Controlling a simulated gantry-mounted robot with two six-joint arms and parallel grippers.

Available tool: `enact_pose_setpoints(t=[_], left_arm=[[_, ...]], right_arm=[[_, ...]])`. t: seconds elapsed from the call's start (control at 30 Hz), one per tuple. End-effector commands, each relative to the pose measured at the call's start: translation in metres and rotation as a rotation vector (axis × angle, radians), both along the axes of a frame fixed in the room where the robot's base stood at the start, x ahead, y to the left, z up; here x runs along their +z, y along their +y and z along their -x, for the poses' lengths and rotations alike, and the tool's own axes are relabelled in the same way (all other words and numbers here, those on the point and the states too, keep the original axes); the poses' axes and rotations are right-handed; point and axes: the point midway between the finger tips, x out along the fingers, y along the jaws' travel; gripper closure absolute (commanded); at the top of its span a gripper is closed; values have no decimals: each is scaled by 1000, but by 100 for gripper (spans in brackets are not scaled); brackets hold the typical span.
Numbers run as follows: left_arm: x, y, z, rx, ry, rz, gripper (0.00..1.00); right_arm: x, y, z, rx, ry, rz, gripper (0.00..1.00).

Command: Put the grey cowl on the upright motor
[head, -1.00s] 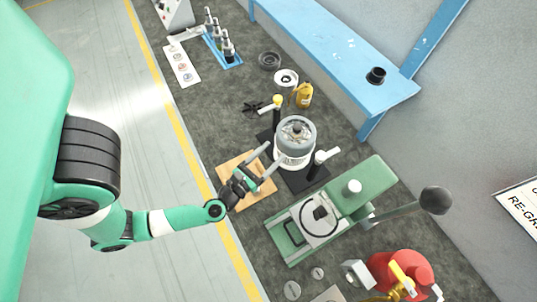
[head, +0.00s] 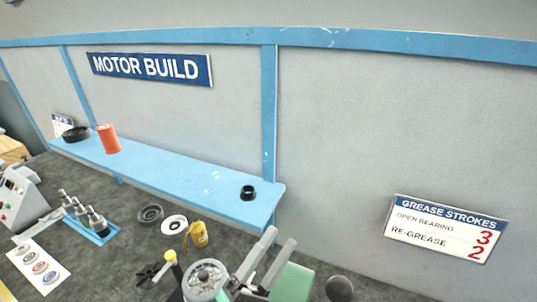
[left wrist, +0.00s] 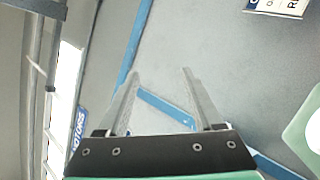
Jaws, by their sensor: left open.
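The grey cowl (head: 193,291) is at the bottom edge of the head view, a round grey wall seen from above. The upright motor's top (head: 206,275) shows inside it, so the cowl appears to be around the motor. The lower part is cut off, and I cannot tell how fully it is seated. My left gripper (head: 284,238) is open and empty, fingers pointing up, right of the cowl and apart from it. In the left wrist view its two fingers (left wrist: 160,72) are spread with nothing between them, facing the wall. My right gripper is not in view.
Behind are a blue shelf (head: 170,175) with an orange cylinder (head: 108,139) and a black ring (head: 248,192).

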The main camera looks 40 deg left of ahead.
Motion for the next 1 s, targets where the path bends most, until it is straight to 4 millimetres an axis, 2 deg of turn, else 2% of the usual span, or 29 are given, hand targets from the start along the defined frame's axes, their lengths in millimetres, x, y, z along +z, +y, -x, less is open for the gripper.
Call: enact_pose_setpoints(t=[0.03, 0.07, 0.1, 0.2, 0.3, 0.4, 0.47, 0.77, 0.87, 0.97, 1.0], left_arm=[[61, -19, -6, 80, -96, -238, 33], [91, -29, -7, 153, -137, -395, 33], [129, -39, -7, 270, -191, -590, 33], [209, -47, 5, 606, -272, -986, 33], [265, -39, 23, 903, -274, -1232, 33], [294, -29, 38, 1086, -239, -1357, 33], [302, -25, 42, 1139, -222, -1394, 33], [305, -24, 42, 1158, -211, -1413, 33], [318, -24, 42, 1157, -212, -1412, 33], [347, -24, 42, 1156, -212, -1412, 33], [363, -24, 42, 1156, -212, -1412, 33]], right_arm=[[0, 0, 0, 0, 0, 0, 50], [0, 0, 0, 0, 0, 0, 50], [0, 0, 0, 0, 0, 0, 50], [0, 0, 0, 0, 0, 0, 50], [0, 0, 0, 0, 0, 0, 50], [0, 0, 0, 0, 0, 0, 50], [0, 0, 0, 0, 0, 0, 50], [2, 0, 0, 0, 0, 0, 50], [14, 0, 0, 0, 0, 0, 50], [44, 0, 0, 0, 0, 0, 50], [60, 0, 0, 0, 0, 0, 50]])
